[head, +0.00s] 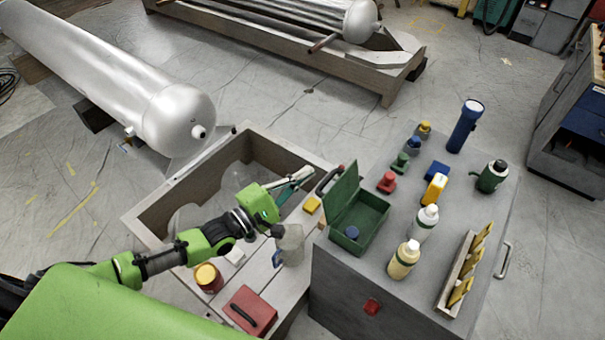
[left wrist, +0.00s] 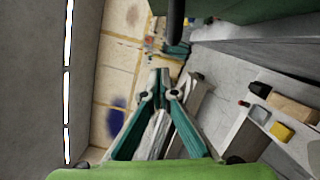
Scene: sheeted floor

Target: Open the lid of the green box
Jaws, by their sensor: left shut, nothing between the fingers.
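The green box (head: 376,226) sits on the left part of the grey cabinet top. Its lid (head: 344,193) stands raised on the box's left side, and the inside shows with a blue round item (head: 351,233) in it. My left gripper (head: 309,174) is to the left of the lid and apart from it, above the wooden crate's right end. Its teal fingers (left wrist: 161,88) meet at the tips in the left wrist view, shut and empty. My right gripper is not in view.
The cabinet top (head: 408,318) also holds bottles (head: 404,261), a blue flashlight (head: 465,127), a green mug (head: 491,177) and a tray of yellow items (head: 455,275). The wooden crate (head: 150,221) lies left. A red case (head: 250,309) and a yellow-lidded jar (head: 208,277) are near my arm.

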